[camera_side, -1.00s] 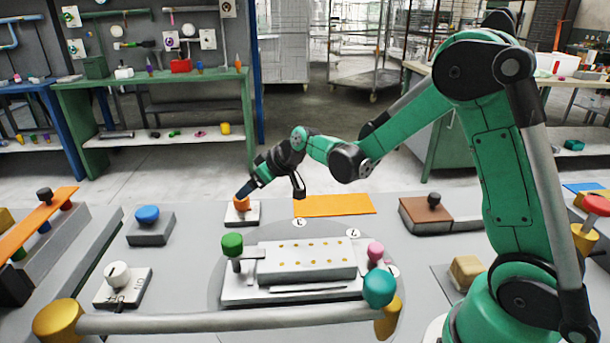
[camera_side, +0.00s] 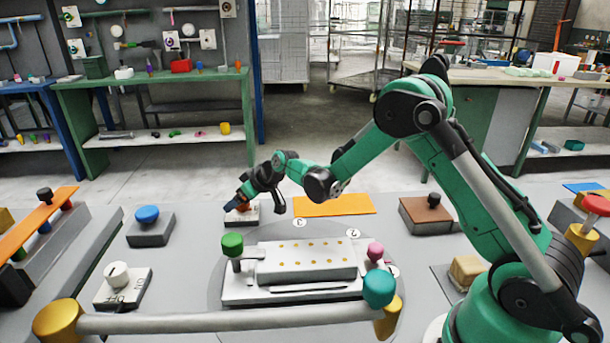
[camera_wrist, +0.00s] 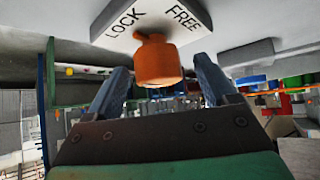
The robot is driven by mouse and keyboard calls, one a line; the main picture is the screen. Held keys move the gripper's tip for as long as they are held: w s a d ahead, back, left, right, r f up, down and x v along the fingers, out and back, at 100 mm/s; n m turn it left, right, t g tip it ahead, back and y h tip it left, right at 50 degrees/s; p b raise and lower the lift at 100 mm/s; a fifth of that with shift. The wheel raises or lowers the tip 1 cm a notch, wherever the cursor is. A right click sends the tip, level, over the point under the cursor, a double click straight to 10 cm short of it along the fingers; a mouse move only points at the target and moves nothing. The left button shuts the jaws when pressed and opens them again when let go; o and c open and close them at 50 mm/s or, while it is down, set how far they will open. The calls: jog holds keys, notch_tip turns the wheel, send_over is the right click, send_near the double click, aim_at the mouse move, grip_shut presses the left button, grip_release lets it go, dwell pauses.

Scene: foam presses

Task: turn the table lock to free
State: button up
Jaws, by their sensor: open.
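The table lock is an orange knob (camera_wrist: 158,64) on a white plate (camera_wrist: 180,22) lettered LOCK and FREE. In the wrist view the LOCK lettering is on the left and FREE on the right; I cannot tell surely which way the knob points. My gripper (camera_wrist: 162,68) is open, with one blue-grey finger on each side of the knob and gaps showing between. In the side view my gripper (camera_side: 237,206) is low at the lock plate (camera_side: 250,217), and the knob is mostly hidden behind the fingers.
An orange mat (camera_side: 335,205) lies right of the lock. A blue button (camera_side: 147,214) on a grey block stands left. In front are the press table (camera_side: 305,262) with a green knob (camera_side: 232,244), and a grey bar (camera_side: 220,320) across the front.

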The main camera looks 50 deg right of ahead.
grip_shut()
jog(key=m+h, duration=0.3)
jog(key=m, duration=0.1)
jog(key=shift+a, duration=0.1)
jog(key=m+h, duration=0.2)
jog(key=m+g+h, duration=0.1)
jog(key=m+h, duration=0.1)
jog(key=m, duration=0.1)
jog(key=shift+g, duration=0.3)
jog(key=m+g+h, duration=0.1)
jog(key=m, duration=0.1)
jog(key=m+g+h, duration=0.1)
jog(key=m, duration=0.2)
jog(key=shift+w+g+h, duration=0.1)
jog(key=shift+g+h, duration=0.2)
jog(key=shift+m+g+h, duration=0.5)
jog(key=shift+m+g, duration=0.9)
jog(key=shift+m, duration=0.5)
